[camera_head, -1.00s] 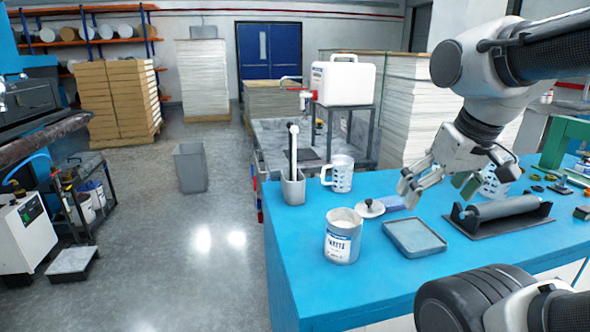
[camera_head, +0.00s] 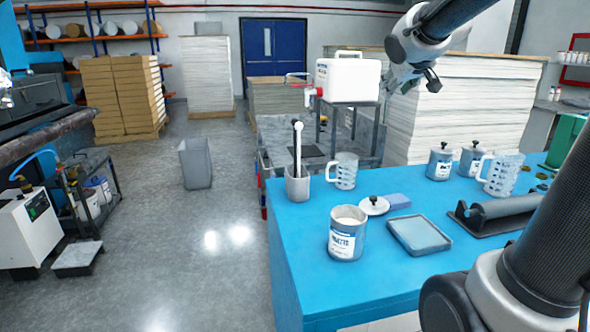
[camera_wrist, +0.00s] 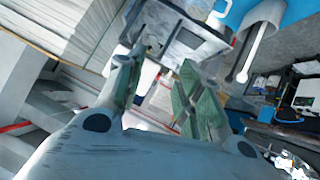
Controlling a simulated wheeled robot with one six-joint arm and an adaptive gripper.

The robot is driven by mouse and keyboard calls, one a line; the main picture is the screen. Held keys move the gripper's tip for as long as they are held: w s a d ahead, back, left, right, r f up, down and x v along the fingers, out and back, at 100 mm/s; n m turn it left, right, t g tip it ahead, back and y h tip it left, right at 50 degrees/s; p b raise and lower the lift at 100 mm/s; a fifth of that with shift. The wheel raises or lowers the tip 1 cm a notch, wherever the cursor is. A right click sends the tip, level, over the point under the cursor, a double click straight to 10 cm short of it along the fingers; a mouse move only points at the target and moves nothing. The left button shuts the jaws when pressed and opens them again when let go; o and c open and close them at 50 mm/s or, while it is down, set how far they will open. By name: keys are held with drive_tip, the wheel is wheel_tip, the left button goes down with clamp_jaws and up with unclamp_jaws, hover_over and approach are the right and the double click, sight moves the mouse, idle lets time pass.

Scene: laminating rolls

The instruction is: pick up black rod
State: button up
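The black rod (camera_head: 294,146) stands upright in a grey cup (camera_head: 298,187) at the left back part of the blue table (camera_head: 300,252). A light rod with a round end (camera_head: 299,150) stands close beside it. In the wrist view the light rod (camera_wrist: 253,45) and a thin dark rod (camera_wrist: 240,58) show at the upper right; their lower ends are in the cup. My gripper (camera_head: 418,84) is high above the table's back edge, to the right of the rods and apart from them. In the wrist view its fingers (camera_wrist: 160,92) are spread with nothing between them.
A white canister (camera_head: 347,82) stands on a rack behind the table. A clear jug (camera_head: 345,172), an open can (camera_head: 346,236), a round lid (camera_head: 373,206) and a shallow tray (camera_head: 418,236) are near the cup. A roller (camera_head: 500,208) lies at right.

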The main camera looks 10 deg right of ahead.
sight(295, 136)
drive_tip(key=w+a+r+n+t+y, duration=0.1)
drive_tip(key=w+a+n+t+y, duration=0.2)
drive_tip(key=w, duration=0.9)
drive_tip(key=w+a+r+n+t+y, duration=0.1)
drive_tip(key=w+a+n+y, duration=0.25)
drive_tip(key=w, duration=0.95)
drive_tip(key=w+a+f+n+g+y, duration=0.3)
drive_tip(key=w+a+f+n+y, duration=0.1)
drive_tip(key=f+y, duration=0.3)
drive_tip(key=s+a+f+n+g+y, duration=0.2)
drive_tip(key=s+f+g+y, duration=0.15)
drive_tip(key=f, duration=0.35)
drive_tip(key=s+a+f+n+g+y, duration=0.1)
drive_tip(key=s+f+n+g+y, duration=0.15)
drive_tip(key=f+g, duration=0.35)
drive_tip(key=shift+t+y, duration=0.25)
drive_tip(key=shift+t, duration=0.1)
drive_tip(key=a, duration=0.2)
drive_tip(key=w+a+f, duration=0.1)
drive_tip(key=a, duration=0.2)
drive_tip(key=w+a+f, duration=0.1)
drive_tip(key=a, duration=0.1)
drive_tip(key=shift+a, duration=0.35)
clamp_jaws()
